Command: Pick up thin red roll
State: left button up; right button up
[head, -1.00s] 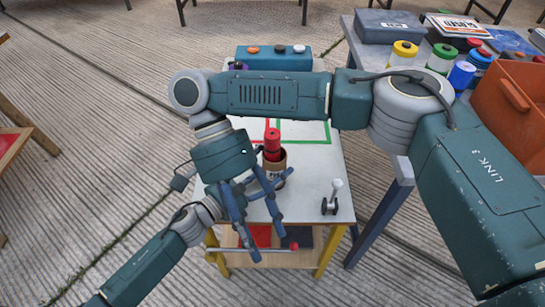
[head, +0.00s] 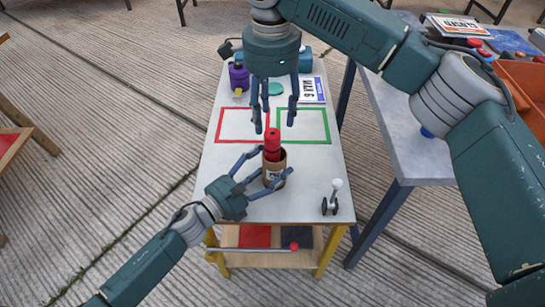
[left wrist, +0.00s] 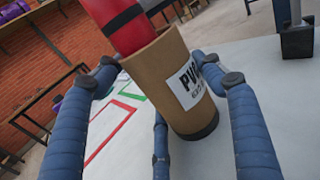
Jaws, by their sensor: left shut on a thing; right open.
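The thin red roll (head: 272,143) with a dark band stands upright inside a brown cardboard holder (head: 275,172) on the white table. In the left wrist view the roll (left wrist: 122,22) rises from the holder (left wrist: 165,85), whose white label is partly readable. My left gripper (head: 273,168) is shut on the holder, its fingers on both sides of it. My right gripper (head: 275,126) is open and empty, pointing down just behind the roll's top, over the taped outlines.
Red (head: 219,126) and green (head: 328,126) outlines mark the tabletop. A purple bottle (head: 239,77), a number card (head: 311,90) and a blue box (head: 304,60) stand at the back. A small lever (head: 334,197) is at front right. A grey table (head: 415,150) stands to the right.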

aim_at(272, 133)
jog(key=f, duration=0.7)
jog(key=shift+s+f, duration=0.15)
jog(key=shift+s, duration=0.15)
grip_shut()
